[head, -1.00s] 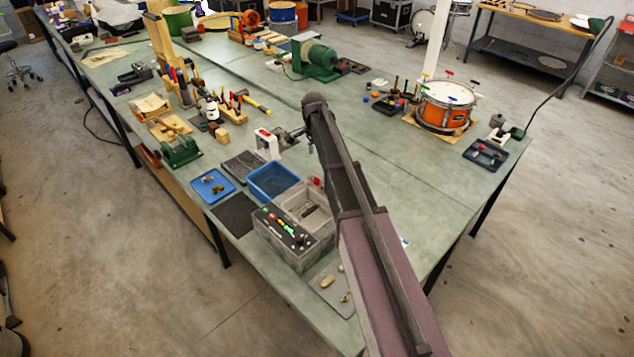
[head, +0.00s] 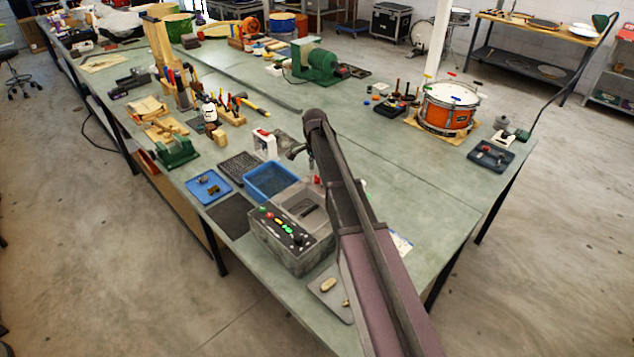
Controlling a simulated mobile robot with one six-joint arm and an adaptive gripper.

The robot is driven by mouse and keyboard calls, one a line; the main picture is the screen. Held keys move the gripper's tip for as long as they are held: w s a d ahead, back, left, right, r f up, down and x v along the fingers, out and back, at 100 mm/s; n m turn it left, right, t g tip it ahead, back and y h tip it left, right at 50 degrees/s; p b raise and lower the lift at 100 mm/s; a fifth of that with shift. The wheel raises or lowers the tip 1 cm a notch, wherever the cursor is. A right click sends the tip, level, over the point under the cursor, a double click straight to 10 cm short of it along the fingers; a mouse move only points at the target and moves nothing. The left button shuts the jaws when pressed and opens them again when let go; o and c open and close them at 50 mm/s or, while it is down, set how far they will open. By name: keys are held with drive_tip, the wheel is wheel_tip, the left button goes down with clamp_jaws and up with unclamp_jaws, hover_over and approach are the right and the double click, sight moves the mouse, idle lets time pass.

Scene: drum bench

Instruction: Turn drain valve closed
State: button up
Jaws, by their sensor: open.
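A grey tank unit (head: 283,257) with an open basin and a black control panel stands near the front of the bench. The panel carries red, green and yellow controls. A small red part (head: 317,181) shows at the basin's far edge, beside my arm; I cannot tell whether it is the drain valve's handle or how it is turned. My gripper (head: 297,152) is open and small in the view, above the bench beyond the blue basket. It appears apart from the tank. My arm hides the tank's right side.
A blue mesh basket (head: 250,193), a blue tray (head: 198,191) and a white-and-red device (head: 265,141) lie left of my gripper. An orange drum (head: 446,120) stands at the right. The bench middle (head: 370,145) is mostly clear.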

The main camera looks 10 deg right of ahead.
sight(317, 176)
drive_tip(key=shift+f+b, duration=1.2)
drive_tip(key=shift+f, duration=0.3)
drive_tip(key=shift+s, duration=0.1)
clamp_jaws()
